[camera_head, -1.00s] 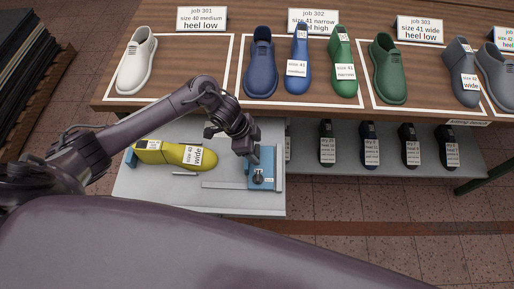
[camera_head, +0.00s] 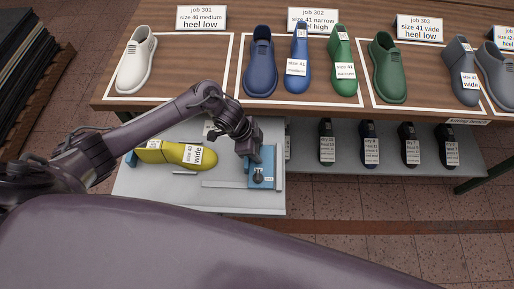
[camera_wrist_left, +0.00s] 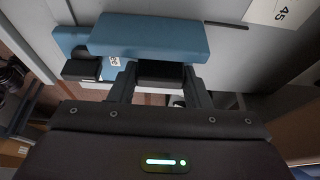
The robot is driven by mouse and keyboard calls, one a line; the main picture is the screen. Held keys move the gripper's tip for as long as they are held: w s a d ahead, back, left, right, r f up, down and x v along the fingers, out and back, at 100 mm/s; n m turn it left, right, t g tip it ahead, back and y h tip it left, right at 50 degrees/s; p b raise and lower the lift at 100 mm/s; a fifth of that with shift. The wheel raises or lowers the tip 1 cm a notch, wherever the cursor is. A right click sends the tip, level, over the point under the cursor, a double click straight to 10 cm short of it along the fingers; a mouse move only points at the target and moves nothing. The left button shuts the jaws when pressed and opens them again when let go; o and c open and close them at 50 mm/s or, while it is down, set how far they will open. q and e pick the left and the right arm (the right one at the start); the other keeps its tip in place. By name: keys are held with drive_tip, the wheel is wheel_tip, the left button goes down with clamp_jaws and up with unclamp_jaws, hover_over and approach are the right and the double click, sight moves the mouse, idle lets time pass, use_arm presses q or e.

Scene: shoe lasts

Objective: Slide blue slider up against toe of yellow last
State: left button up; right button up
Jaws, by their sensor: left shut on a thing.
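The yellow last (camera_head: 170,152) lies on its side on the grey board (camera_head: 148,196), its toe pointing right and a "wide" label near the toe. A small blue block (camera_head: 131,158) is at its heel end. The blue slider (camera_head: 263,177) stands at the right end of the board, with a clear gap between it and the toe. My left gripper (camera_head: 252,160) is at the slider's upper left part. In the left wrist view the gripper (camera_wrist_left: 160,82) is shut on the blue slider (camera_wrist_left: 150,36), whose body fills the upper middle. My right gripper is not in view.
A wooden table (camera_head: 240,20) behind holds several shoes and lasts with job cards. A grey shelf (camera_head: 310,170) with several dark labelled lasts is to the right. A flat rail (camera_head: 225,185) runs along the board left of the slider.

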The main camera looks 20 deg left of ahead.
use_arm(q)
drive_tip(key=s+a, duration=0.1)
drive_tip(key=a, duration=0.2)
drive_tip(key=a+p, duration=0.1)
drive_tip(key=a, duration=0.2)
drive_tip(key=s+a, duration=0.1)
drive_tip(key=a, duration=0.2)
drive_tip(key=shift+s+p, duration=0.3)
drive_tip(key=shift+p, duration=0.1)
drive_tip(key=o, duration=1.4)
drive_tip(key=b+v, duration=0.1)
drive_tip(key=v, duration=0.6)
drive_tip(key=shift+a+r, duration=0.15)
drive_tip(key=shift+r, duration=0.2)
